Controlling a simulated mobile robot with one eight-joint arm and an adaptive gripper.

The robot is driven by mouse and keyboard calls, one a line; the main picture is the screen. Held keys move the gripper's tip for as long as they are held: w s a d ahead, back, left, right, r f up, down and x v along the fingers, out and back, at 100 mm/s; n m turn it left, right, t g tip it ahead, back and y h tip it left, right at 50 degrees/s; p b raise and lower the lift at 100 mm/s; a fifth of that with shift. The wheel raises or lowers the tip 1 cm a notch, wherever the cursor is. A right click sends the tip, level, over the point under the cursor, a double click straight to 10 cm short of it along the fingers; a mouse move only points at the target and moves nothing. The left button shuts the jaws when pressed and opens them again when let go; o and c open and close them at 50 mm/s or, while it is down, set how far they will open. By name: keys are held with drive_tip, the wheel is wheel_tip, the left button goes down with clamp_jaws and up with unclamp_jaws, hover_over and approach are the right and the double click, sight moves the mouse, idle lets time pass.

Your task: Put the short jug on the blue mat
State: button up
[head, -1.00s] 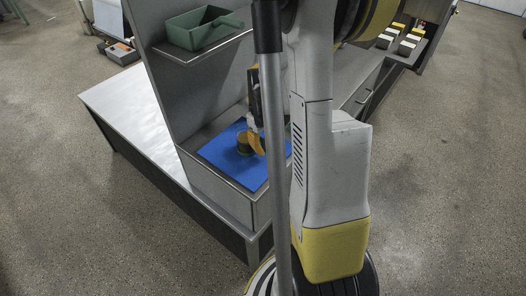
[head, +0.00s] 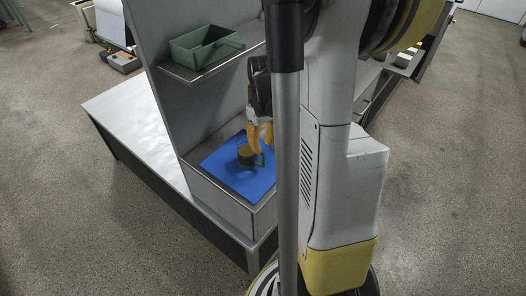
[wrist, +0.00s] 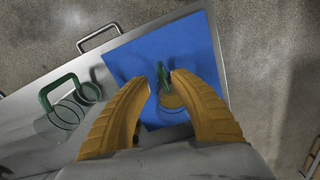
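The short jug (head: 246,155), see-through with a green handle and a yellow-brown look inside, stands on the blue mat (head: 224,174). In the wrist view the jug (wrist: 172,104) shows between and beyond my fingers, with bare blue mat (wrist: 200,45) around it. My gripper (head: 261,146) is above and close beside the jug, pointing down. In the wrist view the two yellow fingers (wrist: 164,77) are spread apart, with the green handle showing in the gap. I see no finger pressed on the jug, though its near side is partly hidden.
A green open box (head: 205,48) sits on the shelf above the mat. A metal drawer handle (wrist: 98,36) shows at the counter's edge.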

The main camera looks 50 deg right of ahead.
drive_tip(key=shift+r+p, duration=0.45)
drive_tip(key=shift+r, duration=1.5)
drive_tip(key=s+a+r+t, duration=0.1)
drive_tip(key=a+r+t, duration=0.1)
drive_tip(key=a, duration=0.6)
drive_tip(key=s+a+r+n+t, duration=0.1)
drive_tip(key=a+r+t, duration=0.1)
drive_tip(key=a+r, duration=0.3)
drive_tip(key=s+a+r+t, duration=0.1)
drive_tip(key=a+r+t, duration=0.2)
drive_tip(key=a, duration=1)
drive_tip(key=shift+s+r, duration=0.15)
drive_tip(key=shift+r, duration=0.4)
